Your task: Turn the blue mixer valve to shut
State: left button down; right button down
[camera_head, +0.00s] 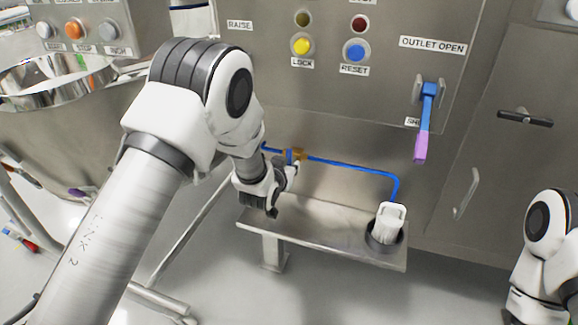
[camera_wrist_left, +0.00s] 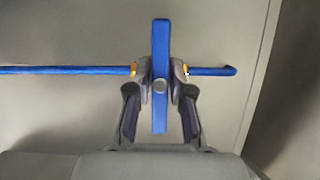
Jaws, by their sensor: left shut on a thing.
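The blue valve handle (camera_wrist_left: 161,38) is a flat bar with a round grey hub. In the left wrist view it stands upright, across the horizontal blue pipe (camera_wrist_left: 60,70). My left gripper (camera_wrist_left: 160,72) is shut on it, with one finger on each side near the hub. In the head view my left gripper (camera_head: 288,176) is at the brass valve body (camera_head: 300,155) on the blue pipe, low on the steel panel. My wrist and fingers hide much of the handle there. My right arm shows at the lower right edge, its gripper out of view.
A steel shelf (camera_head: 325,232) sits below the pipe, with a white container (camera_head: 390,222) in a round holder at its right end. A blue and purple outlet lever (camera_head: 424,125) hangs on the panel, right. A large steel bowl (camera_head: 55,80) stands at left.

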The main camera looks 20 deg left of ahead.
pick_arm(q)
jog(key=c, duration=1)
grip_release()
jog(key=shift+c, duration=0.2)
jog(key=v, duration=1.2)
jog(key=shift+f, duration=0.1)
